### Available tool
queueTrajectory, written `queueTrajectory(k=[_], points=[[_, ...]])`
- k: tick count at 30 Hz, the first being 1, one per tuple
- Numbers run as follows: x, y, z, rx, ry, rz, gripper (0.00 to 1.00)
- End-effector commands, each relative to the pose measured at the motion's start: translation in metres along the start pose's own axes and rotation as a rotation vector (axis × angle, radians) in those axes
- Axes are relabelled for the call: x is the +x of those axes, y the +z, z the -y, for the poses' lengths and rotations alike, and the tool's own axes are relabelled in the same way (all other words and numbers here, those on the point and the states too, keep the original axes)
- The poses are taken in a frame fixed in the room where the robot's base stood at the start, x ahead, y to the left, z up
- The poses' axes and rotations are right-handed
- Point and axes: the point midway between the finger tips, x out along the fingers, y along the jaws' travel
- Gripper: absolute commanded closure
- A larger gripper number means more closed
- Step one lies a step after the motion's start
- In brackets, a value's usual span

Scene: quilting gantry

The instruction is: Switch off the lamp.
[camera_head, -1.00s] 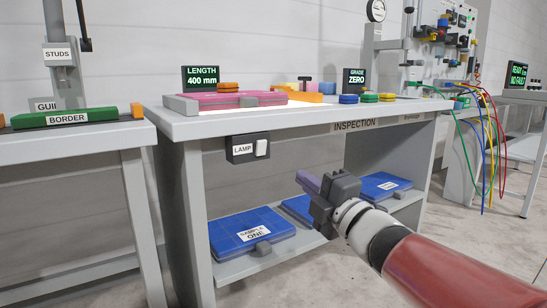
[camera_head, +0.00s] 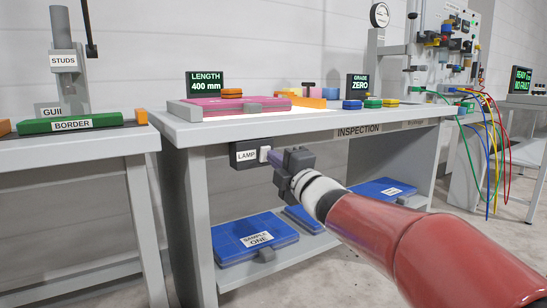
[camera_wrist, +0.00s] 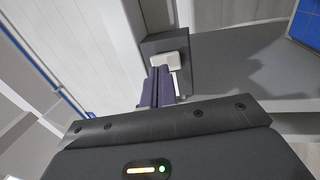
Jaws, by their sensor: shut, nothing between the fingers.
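The lamp switch box (camera_head: 243,154) is dark, labelled LAMP, and is mounted under the front edge of the inspection table. Its white rocker (camera_head: 265,153) is on the right side of its face. My gripper (camera_head: 272,158) is shut and empty, with its purple fingertips at the rocker. In the wrist view the shut fingertips (camera_wrist: 158,80) lie just below and over part of the white rocker (camera_wrist: 166,61) on the dark box (camera_wrist: 183,44). I cannot tell whether they touch or press it. A bright glowing panel (camera_head: 305,109) shows on the tabletop.
Coloured cables (camera_head: 492,150) hang at the right. Floor in front is clear.

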Motion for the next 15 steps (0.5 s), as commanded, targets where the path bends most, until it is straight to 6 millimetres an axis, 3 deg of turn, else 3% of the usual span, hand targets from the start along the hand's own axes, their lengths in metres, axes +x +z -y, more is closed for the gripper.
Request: queueTrajectory(k=[5, 15], points=[[0.0118, 0.0001, 0.0, 0.0, 0.0, 0.0, 1.0], [0.0128, 0.0002, -0.0003, 0.0, 0.0, 0.001, 1.0]])
